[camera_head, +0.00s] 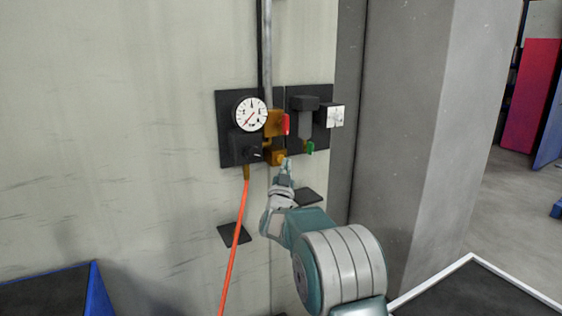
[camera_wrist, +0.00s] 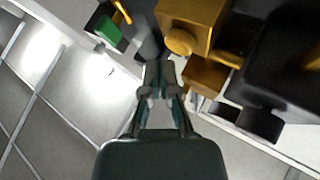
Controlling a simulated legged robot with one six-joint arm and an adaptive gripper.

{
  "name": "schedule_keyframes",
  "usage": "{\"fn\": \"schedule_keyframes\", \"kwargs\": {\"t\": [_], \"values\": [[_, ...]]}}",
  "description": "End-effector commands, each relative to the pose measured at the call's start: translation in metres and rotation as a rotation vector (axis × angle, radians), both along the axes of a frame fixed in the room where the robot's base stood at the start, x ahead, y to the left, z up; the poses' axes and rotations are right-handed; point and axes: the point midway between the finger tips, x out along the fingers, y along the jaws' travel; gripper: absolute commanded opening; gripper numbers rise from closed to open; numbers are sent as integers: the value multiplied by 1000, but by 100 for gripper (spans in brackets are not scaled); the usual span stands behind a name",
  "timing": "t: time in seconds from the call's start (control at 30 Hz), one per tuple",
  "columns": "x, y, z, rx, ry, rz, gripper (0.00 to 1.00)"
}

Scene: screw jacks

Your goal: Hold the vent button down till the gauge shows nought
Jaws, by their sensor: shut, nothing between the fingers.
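A round white gauge (camera_head: 251,114) is on a dark wall panel in the head view. A red line on its dial slants to the lower left; the reading is too small to be sure of. Below and right of it is a brass block with a round brass button-like end (camera_head: 277,157), which I take for the vent button; it shows in the wrist view (camera_wrist: 180,41). My gripper (camera_head: 286,163) is shut and empty, pointing up just below and right of this part. In the wrist view its fingertips (camera_wrist: 160,68) lie just below it; I cannot tell whether they touch.
A red handle (camera_head: 286,125) is right of the gauge. An orange hose (camera_head: 233,262) hangs below. A concrete pillar (camera_head: 425,130) stands right.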

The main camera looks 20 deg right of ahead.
Motion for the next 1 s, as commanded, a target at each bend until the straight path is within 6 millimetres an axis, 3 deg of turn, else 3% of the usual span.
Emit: {"fn": "schedule_keyframes", "kwargs": {"t": [0.17, 0.7, 1.0], "values": [[-2, -1, 0, 1, 0, -1, 0], [-46, -11, 1, 1, 0, 0, 0], [-49, -11, 0, 0, 0, 0, 0]]}}
